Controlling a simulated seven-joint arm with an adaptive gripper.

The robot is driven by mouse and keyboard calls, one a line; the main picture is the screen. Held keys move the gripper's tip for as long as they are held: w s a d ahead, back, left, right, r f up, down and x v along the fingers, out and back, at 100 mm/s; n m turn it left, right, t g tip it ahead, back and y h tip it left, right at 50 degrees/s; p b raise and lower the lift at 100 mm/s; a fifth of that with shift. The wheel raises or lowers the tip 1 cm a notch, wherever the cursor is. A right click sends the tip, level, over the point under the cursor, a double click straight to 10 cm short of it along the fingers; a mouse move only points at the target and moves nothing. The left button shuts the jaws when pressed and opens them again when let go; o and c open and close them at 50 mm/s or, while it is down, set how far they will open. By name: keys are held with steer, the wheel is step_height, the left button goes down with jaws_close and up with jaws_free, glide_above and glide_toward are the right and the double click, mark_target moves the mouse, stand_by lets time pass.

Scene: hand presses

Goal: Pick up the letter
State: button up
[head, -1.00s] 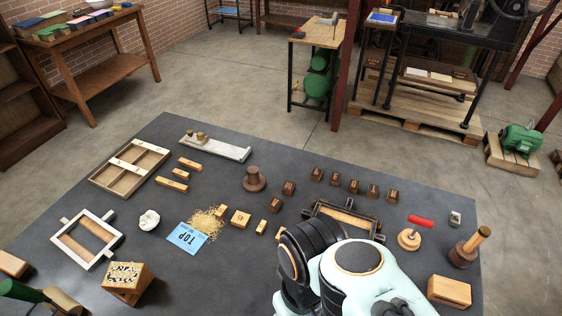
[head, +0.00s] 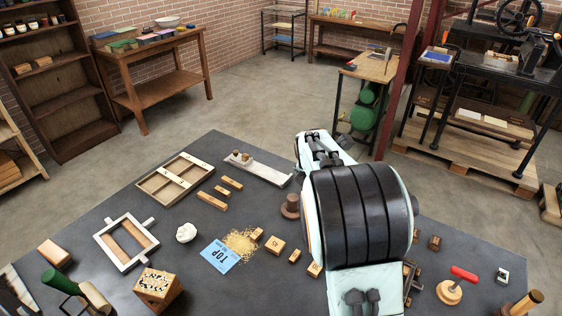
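Several small wooden letter blocks lie on the grey table (head: 222,300). A pale one (head: 274,245) with a dark mark is beside the wood shavings; another pale block (head: 314,269) is close to my arm. A dark brown block (head: 434,243) shows right of my arm; others in its row are hidden behind the arm. I cannot tell which block is the letter meant.
A brown knob-shaped piece (head: 290,206) stands just left of my arm. A compartment tray (head: 148,182), a white frame (head: 103,238) and a lettered cube (head: 149,297) are on the left. My arm covers much of the table's right half.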

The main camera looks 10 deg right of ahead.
steer(key=f+g, duration=0.1)
steer(key=f, duration=0.4)
steer(key=f+g+h, duration=0.1)
steer(key=f, duration=0.5)
steer(key=f+n+g, duration=0.1)
steer(key=f, duration=0.4)
steer(key=shift+s+d+f, duration=0.15)
steer(key=shift+d, duration=0.05)
steer(key=x, duration=0.5)
steer(key=shift+d+f, duration=0.1)
steer(key=shift+f, duration=0.5)
steer(key=shift+c, duration=0.3)
steer(key=c, duration=0.9)
